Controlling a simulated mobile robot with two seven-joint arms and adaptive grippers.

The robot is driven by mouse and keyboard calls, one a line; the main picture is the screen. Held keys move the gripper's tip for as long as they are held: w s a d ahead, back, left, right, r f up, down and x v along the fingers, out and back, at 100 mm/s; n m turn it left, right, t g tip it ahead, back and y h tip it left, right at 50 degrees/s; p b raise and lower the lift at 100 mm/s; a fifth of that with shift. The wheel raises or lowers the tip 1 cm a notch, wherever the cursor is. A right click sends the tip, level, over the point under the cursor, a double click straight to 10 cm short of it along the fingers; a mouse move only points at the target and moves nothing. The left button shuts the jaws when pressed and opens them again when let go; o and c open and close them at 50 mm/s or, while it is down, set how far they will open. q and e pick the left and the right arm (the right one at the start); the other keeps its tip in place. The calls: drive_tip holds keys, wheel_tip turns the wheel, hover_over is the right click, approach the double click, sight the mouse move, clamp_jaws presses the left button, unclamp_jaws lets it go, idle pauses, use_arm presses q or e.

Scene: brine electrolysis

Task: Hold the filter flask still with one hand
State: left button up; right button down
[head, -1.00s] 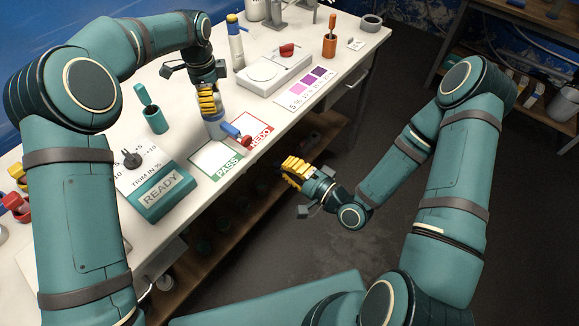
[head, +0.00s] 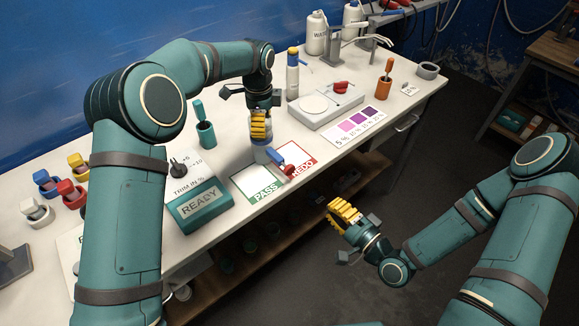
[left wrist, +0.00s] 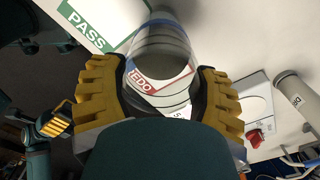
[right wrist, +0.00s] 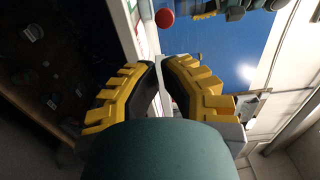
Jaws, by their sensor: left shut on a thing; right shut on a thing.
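The filter flask (head: 258,152) is a clear glass vessel standing on the bench behind the PASS and REDO cards. A blue piece with a red end (head: 280,160) sits at its front right. My left gripper (head: 259,128) is shut on the flask; the left wrist view shows clear glass (left wrist: 160,48) between the two yellow fingers. My right gripper (head: 343,214) is off the bench's front edge, well apart from the flask. Its fingers are nearly together in the right wrist view (right wrist: 160,66), and I cannot make out what is between them.
The PASS card (head: 257,183) and REDO card (head: 297,158) lie in front of the flask. A READY box (head: 197,208) and green holder (head: 206,133) are left. A white balance-like device (head: 318,106) and bottle (head: 292,80) stand right. Open floor lies before the bench.

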sight(292, 172)
idle(0.3)
drive_tip(key=x, duration=1.4)
drive_tip(key=shift+w, duration=0.1)
drive_tip(key=shift+x, duration=1.1)
drive_tip(key=v, duration=1.4)
